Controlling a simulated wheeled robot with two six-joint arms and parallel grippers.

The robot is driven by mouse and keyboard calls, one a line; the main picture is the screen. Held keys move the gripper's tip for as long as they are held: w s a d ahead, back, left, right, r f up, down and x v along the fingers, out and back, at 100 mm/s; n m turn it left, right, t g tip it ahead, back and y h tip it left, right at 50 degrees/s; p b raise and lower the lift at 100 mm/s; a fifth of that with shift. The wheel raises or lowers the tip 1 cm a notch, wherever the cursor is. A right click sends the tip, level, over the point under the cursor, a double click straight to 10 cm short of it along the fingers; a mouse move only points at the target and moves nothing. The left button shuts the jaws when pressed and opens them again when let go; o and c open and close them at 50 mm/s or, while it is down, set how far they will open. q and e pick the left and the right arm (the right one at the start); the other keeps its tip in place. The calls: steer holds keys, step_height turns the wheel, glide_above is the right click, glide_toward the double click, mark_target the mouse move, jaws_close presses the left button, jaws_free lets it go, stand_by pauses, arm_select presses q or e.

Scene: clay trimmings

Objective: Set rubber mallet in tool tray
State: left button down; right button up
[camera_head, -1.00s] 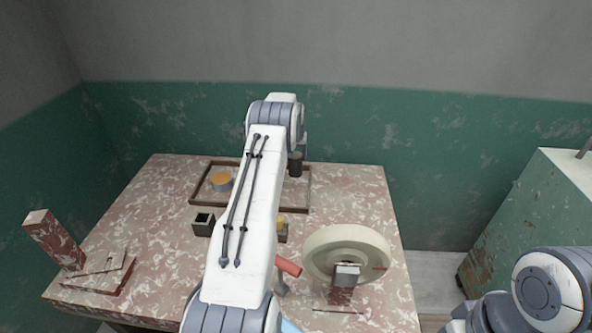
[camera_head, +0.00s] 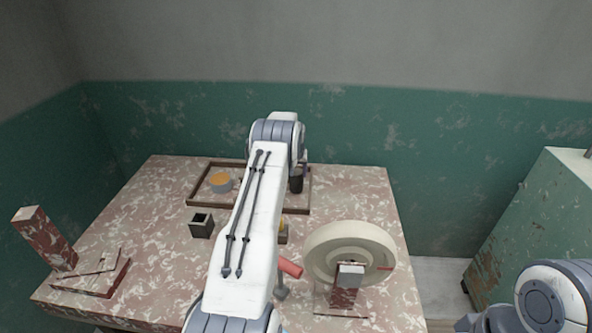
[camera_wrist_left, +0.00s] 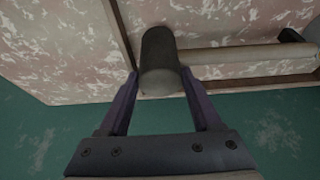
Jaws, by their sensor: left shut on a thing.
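My left gripper (camera_wrist_left: 160,80) is shut on the dark cylindrical head of the rubber mallet (camera_wrist_left: 160,55), with a finger on each side. The mallet's pale handle stretches to the right in the left wrist view. In the head view the dark mallet head (camera_head: 296,182) shows at the right end of the tool tray (camera_head: 262,208), inside its right rim; my left arm hides the handle. The tray's rim also shows in the left wrist view (camera_wrist_left: 265,84). I cannot tell whether the mallet touches the tray floor. My right gripper is out of view.
A grey pot with an orange top (camera_head: 221,183) is in the tray's left part. In front are a dark square holder (camera_head: 202,225), a pale wheel (camera_head: 323,245) on a stand, and a red-handled tool (camera_head: 289,267). A block stand (camera_head: 45,240) is at the left.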

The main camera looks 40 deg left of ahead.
arm_select(q)
steer(key=shift+f+b, duration=0.4)
steer(key=shift+f, duration=0.2)
stand_by(0.4)
jaws_free()
